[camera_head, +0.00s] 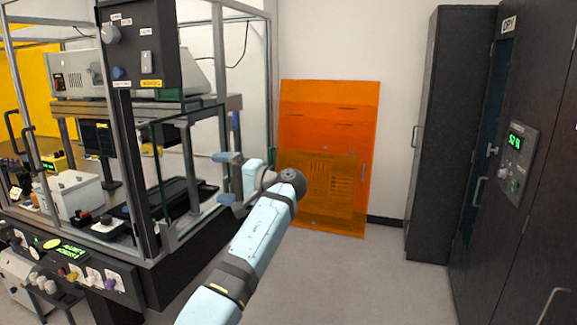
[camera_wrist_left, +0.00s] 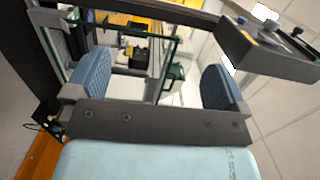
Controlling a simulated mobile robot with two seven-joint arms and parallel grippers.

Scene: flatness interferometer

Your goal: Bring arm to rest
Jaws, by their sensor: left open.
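My left arm reaches up from the bottom middle of the head view. Its left gripper (camera_head: 226,178) is raised beside the right side of the framed interferometer bench (camera_head: 152,275). The two blue fingers are apart with nothing seen between them. In the left wrist view the left gripper (camera_wrist_left: 156,82) also shows its ribbed blue pads wide apart, with the bench's frame and equipment visible beyond the gap. Whether the fingers touch the glass panel (camera_head: 172,165) cannot be told. My right gripper is in neither view.
A control box (camera_head: 139,45) hangs on the frame's upper part. An orange panel (camera_head: 320,125) leans against the wall behind my arm. A dark cabinet (camera_head: 445,130) and a dry cabinet with a green display (camera_head: 517,143) stand at right. The floor (camera_head: 370,275) between is clear.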

